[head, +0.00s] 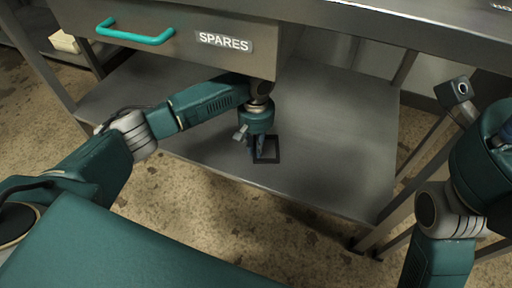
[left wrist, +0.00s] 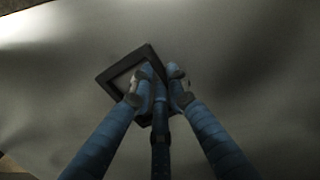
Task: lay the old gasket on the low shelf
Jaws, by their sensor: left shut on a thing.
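The old gasket (head: 278,157) is a dark square ring. In the head view it is at my left gripper's fingertips, over the front middle part of the grey metal low shelf (head: 335,165). My left gripper (head: 259,153) points down and is shut on one side of the gasket. In the left wrist view the fingers (left wrist: 158,88) close on the gasket's near right side, and its far left corner (left wrist: 104,78) sticks out beyond them. The gasket looks close to the shelf surface; I cannot tell whether it touches. My right gripper is not clearly shown; part of my right arm is at the right edge.
A drawer labelled SPARES (head: 222,41) with a teal handle (head: 135,34) hangs under the table top (head: 400,22), above the shelf. Table legs (head: 425,160) stand at the sides. The shelf is bare around the gasket. A pale box (head: 64,41) is at the far left.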

